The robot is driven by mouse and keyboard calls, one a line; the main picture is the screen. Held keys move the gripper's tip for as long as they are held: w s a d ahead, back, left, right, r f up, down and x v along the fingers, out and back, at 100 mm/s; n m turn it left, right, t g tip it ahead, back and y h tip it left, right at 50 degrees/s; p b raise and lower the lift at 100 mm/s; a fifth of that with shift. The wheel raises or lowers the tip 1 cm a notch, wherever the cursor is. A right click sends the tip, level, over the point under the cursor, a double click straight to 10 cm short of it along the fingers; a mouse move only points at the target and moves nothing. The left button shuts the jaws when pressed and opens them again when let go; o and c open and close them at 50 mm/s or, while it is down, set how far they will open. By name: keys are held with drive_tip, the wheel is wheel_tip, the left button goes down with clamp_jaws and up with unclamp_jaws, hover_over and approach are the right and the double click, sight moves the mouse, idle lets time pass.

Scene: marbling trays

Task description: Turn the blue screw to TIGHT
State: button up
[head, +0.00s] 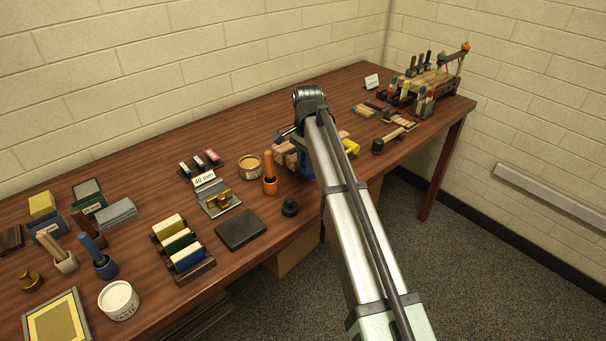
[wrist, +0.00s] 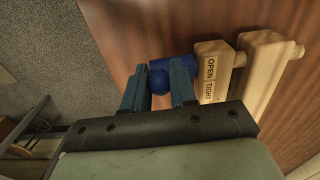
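The blue screw's round blue end (wrist: 158,82) shows in the wrist view between the two fingers of my gripper (wrist: 160,84). No pointer on the screw is visible. In the head view my arm hides the gripper and most of the blue clamp part (head: 304,160).
A second wooden block (wrist: 262,72) stands beside the labelled one. In the head view, an orange-handled tool (head: 269,172), a black knob-topped weight (head: 290,207) and a dark slab (head: 241,230) lie left of my arm. A mallet (head: 388,140) lies to the right.

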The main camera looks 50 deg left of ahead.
clamp_jaws()
drive_tip(key=shift+w+r, duration=0.15)
drive_tip(key=shift+w, duration=0.6)
drive_tip(key=shift+w, duration=0.7)
